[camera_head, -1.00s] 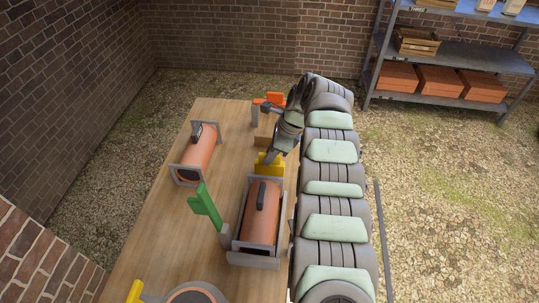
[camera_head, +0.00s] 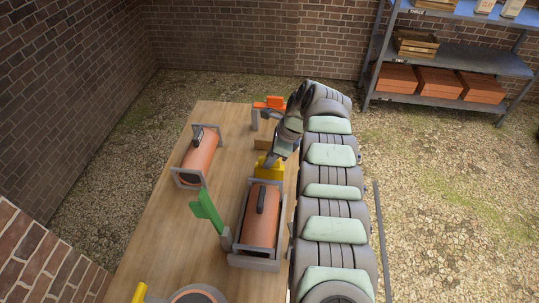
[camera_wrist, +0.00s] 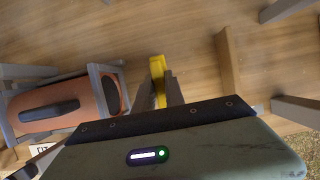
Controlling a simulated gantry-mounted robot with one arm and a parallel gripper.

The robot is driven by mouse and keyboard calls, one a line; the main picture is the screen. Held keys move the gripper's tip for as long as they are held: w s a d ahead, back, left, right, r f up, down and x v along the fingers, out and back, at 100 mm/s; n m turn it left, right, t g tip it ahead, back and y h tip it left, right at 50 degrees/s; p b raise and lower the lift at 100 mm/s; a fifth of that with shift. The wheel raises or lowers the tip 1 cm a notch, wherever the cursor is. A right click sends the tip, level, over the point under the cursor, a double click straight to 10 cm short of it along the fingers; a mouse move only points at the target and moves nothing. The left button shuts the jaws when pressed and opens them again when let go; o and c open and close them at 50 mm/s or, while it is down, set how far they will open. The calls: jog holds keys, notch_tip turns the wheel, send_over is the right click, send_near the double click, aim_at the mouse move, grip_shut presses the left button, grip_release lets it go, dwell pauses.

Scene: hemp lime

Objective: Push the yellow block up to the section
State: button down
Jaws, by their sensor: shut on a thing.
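The yellow block (camera_head: 268,172) sits on the wooden table at the far end of the nearer right orange section (camera_head: 262,213), which lies in a grey frame (camera_head: 254,263). My gripper (camera_head: 269,160) reaches down from the arm at the right and is shut on the yellow block. In the wrist view the yellow block (camera_wrist: 158,66) shows between the fingers of my gripper (camera_wrist: 163,88). The orange section (camera_wrist: 108,92) in its frame lies to the left there. Whether the block touches the frame is hard to tell.
A second section (camera_head: 199,158) stands at the left of the table (camera_head: 165,230), and part of a third (camera_head: 196,295) shows at the bottom. A green piece (camera_head: 206,209) stands beside the near frame. An orange piece (camera_head: 270,103) stands at the far end.

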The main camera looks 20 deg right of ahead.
jog(key=s+p, duration=0.1)
jog(key=p, duration=0.3)
jog(key=s+a+p, duration=0.1)
jog(key=p, duration=0.3)
jog(key=s+p, duration=0.1)
jog(key=p, duration=0.4)
jog(key=shift+a+r, duration=0.1)
jog(key=shift+a, duration=0.2)
jog(key=c, duration=1.4)
grip_release()
jog(key=shift+w, duration=0.1)
jog(key=v, duration=1)
jog(key=shift+r+p, duration=0.3)
jog(key=shift+p, duration=0.05)
jog(key=shift+d, duration=0.1)
